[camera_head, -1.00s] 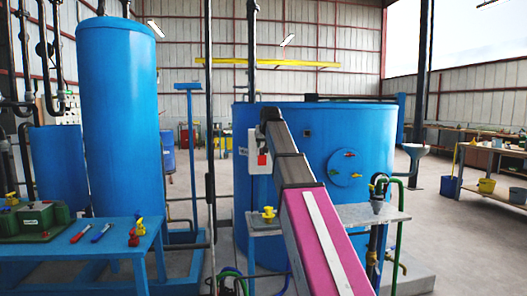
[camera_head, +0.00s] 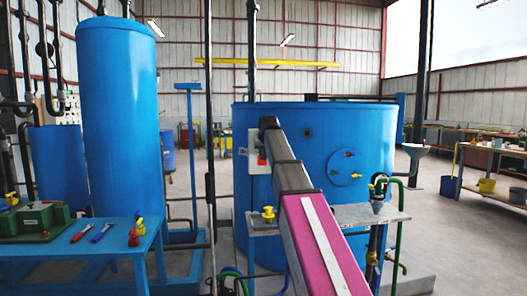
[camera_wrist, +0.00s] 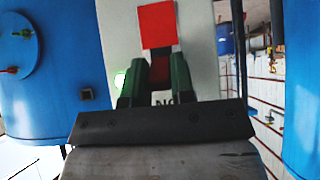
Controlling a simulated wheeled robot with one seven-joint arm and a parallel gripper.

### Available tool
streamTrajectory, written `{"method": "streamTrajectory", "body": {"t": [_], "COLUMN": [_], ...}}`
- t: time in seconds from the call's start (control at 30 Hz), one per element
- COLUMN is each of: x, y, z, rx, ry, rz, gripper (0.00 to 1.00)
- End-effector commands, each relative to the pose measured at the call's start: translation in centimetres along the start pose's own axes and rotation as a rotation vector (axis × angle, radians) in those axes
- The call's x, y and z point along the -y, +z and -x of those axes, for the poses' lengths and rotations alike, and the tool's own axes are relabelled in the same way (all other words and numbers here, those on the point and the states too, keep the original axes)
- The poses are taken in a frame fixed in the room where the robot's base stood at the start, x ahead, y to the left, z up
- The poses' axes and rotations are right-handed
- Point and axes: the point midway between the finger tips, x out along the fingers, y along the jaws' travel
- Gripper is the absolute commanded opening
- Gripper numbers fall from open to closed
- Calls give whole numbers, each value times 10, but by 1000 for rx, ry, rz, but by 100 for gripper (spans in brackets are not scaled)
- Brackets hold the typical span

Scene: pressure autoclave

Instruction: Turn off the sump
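The white switch box (camera_head: 259,152) with a red part (camera_head: 262,160) is mounted in front of the large blue tank, in the middle of the head view. My gripper (camera_wrist: 158,75) is right in front of the box. Its two dark green fingers stand apart, with a dark red piece showing between them. I cannot tell whether they touch it. In the head view my arm hides the fingers.
The large blue tank (camera_head: 345,135) stands behind the box. A grey shelf (camera_head: 358,214) with pipes and a yellow valve (camera_head: 268,214) is close below my arm. A blue table (camera_head: 90,250) with tools stands left. Thin vertical pipes (camera_head: 209,120) rise just left of the box.

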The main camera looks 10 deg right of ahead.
Motion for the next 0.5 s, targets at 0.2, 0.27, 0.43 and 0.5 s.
{"method": "streamTrajectory", "body": {"t": [0.2, 0.27, 0.43, 0.5], "x": [0, 0, 0, 0], "y": [2, 3, 9, 12], "z": [0, 0, 0, -2], "rx": [-20, -37, -123, -173], "ry": [0, 0, 0, 0], "rz": [0, 0, 0, 0], "gripper": [0, 0, 0, 0]}}
